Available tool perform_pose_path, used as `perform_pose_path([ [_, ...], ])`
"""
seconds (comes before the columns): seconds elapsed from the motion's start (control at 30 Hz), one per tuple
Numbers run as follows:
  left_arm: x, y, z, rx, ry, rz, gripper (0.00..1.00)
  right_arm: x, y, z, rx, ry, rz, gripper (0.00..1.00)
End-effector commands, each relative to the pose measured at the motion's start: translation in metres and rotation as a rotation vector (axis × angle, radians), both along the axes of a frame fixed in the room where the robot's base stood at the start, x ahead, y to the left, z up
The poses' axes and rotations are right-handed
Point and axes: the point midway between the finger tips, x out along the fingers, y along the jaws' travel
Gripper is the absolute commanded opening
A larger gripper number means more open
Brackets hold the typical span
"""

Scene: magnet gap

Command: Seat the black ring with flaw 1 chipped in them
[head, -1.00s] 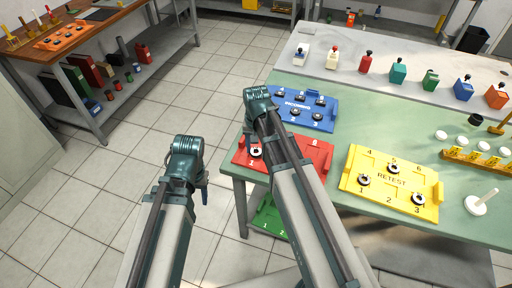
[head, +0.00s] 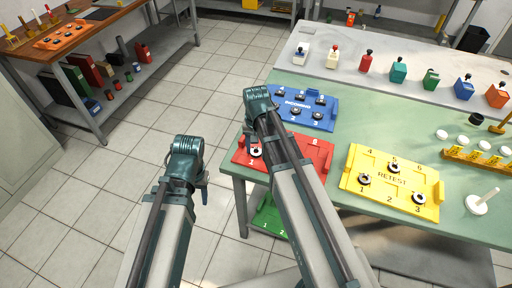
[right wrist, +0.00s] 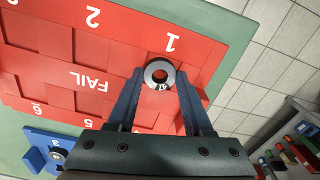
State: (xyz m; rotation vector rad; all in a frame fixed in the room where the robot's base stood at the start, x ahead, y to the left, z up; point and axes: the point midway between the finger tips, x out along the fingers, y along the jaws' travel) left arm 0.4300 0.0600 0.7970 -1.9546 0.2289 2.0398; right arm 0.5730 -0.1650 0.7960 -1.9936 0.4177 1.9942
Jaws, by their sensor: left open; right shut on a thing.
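My right gripper (right wrist: 159,88) is shut on a ring (right wrist: 159,73), its fingertips on either side. The ring has a pale face with a dark marking too small to read; red shows through its hole. It is at the slot marked 1 of the red FAIL tray (right wrist: 45,35); I cannot tell whether it touches the tray. In the head view the ring (head: 256,151) shows at the red tray's (head: 312,165) left end, beside my right arm, which hides part of the tray. My left gripper (head: 204,192) is open and empty, over the floor left of the table.
The blue INCOMING tray (head: 318,105) holds several dark pieces behind the red tray. A green tray (head: 268,222) lies below the tabletop. Coloured bottles line the back; a white post (head: 477,207) stands right.

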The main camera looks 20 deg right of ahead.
Motion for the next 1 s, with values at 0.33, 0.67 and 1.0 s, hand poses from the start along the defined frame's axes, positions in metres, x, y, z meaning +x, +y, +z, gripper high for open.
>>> perform_pose_path([
  [0.33,0.0,0.0,-0.0018,0.0,0.0,0.0,0.5,0.0,0.0,-0.0018,0.0,0.0,0.0,0.67],
  [0.67,0.0,0.0,-0.0019,0.0,0.0,0.0,0.5,0.0,0.0,-0.0019,0.0,0.0,0.0,0.84],
  [1.0,0.0,0.0,-0.0019,0.0,0.0,0.0,0.5,0.0,0.0,-0.0019,0.0,0.0,0.0,0.53],
])
